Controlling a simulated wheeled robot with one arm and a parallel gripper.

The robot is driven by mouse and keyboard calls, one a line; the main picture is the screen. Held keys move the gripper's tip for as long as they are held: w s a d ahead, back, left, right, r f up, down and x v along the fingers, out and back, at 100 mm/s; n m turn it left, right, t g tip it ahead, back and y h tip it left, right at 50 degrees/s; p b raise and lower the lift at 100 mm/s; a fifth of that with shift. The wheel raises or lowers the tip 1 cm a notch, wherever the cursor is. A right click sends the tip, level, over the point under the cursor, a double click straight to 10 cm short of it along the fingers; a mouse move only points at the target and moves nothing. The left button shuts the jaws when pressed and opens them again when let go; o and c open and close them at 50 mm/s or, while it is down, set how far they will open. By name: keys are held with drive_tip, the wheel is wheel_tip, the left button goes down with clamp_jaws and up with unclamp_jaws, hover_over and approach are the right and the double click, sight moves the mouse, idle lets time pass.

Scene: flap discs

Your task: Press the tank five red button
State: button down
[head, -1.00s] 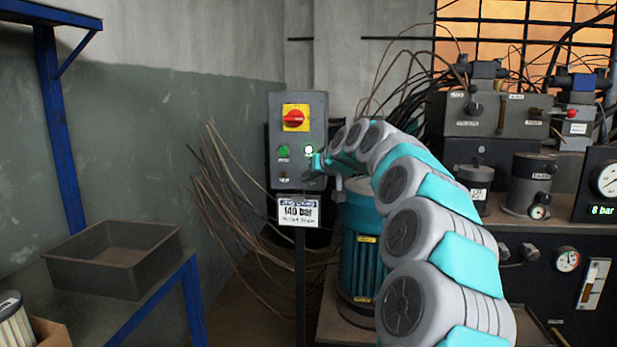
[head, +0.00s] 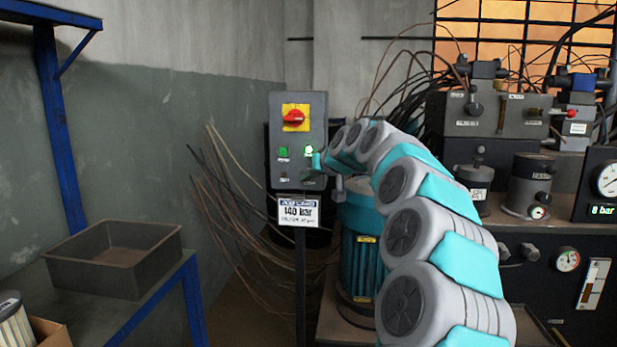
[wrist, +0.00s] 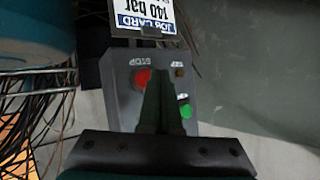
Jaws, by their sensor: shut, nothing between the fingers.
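The red STOP button (wrist: 142,77) sits on a grey control box (wrist: 119,101), which appears upside down in the wrist view. In the head view the gripper hides this button on the box (head: 284,186). My gripper (wrist: 163,78) is shut and empty, in front of the box. In the wrist view its fingertips overlap the panel just right of the red button; I cannot tell whether they touch. In the head view my gripper (head: 312,183) is at the box's lower right. No tank five marking is readable.
A 140 bar job card (head: 299,211) hangs below. A teal motor (head: 357,265) stands to the right, loose cables (head: 222,190) to the left.

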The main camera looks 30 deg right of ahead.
drive_tip(key=shift+w+d, duration=0.1)
drive_tip(key=shift+w, duration=0.1)
drive_tip(key=shift+w+d, duration=0.15)
drive_tip(key=shift+w+d, duration=0.3)
drive_tip(key=shift+w, duration=0.1)
idle(0.8)
idle(0.4)
drive_tip(key=shift+s+a+b, duration=0.3)
drive_tip(key=shift+s+a, duration=0.25)
drive_tip(key=shift+s, duration=0.15)
